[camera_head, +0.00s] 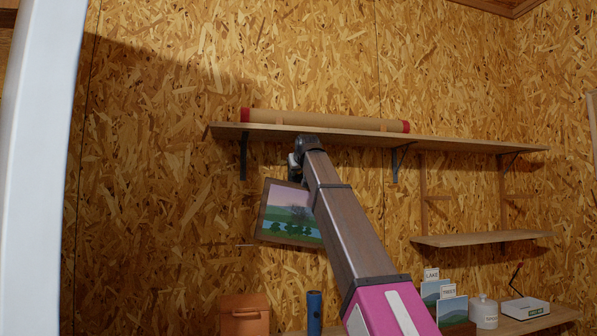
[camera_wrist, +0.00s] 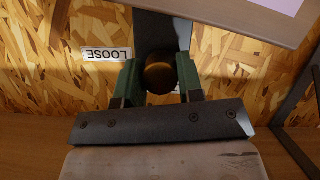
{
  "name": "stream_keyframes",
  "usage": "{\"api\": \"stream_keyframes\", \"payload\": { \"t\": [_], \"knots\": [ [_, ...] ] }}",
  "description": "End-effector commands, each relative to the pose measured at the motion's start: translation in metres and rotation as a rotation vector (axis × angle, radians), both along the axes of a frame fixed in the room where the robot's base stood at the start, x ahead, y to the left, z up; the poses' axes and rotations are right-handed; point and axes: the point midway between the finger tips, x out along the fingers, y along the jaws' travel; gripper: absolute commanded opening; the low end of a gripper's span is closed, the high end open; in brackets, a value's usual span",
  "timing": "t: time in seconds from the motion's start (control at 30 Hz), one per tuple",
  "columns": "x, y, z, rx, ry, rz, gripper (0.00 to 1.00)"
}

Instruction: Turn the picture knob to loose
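The picture knob (camera_wrist: 159,76), dark brown and round, sits between the two green fingers of my gripper (camera_wrist: 160,68) in the wrist view. The fingers lie close against both its sides, with no clear gap. A white label reading LOOSE (camera_wrist: 107,54) is on the wall left of the knob, upside down in this view. Another label (camera_wrist: 177,91) is mostly hidden behind the right finger. The framed landscape picture (camera_head: 289,211) hangs tilted on the wall in the head view, partly behind my arm. My gripper (camera_head: 296,168) is just above it, mostly hidden; the knob is hidden there.
A long shelf (camera_head: 460,146) on dark brackets runs just above my gripper, bearing a red-capped tube (camera_head: 320,121). A lower shelf (camera_head: 485,238) is at right. On the bench below are a wooden box (camera_head: 245,314), a blue cylinder (camera_head: 314,312), cards, a jar (camera_head: 484,312) and a white device (camera_head: 525,308).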

Motion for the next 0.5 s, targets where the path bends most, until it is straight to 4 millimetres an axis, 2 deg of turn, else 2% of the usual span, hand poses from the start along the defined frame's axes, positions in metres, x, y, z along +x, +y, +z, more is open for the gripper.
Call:
{"api": "stream_keyframes", "payload": {
  "t": [0.27,0.5],
  "knots": [
    [-0.0002,0.0002,-0.0001,0.008,0.003,0.001,0.11],
    [-0.0002,-0.0002,-0.0001,0.086,0.025,0.001,0.11]
  ]
}}
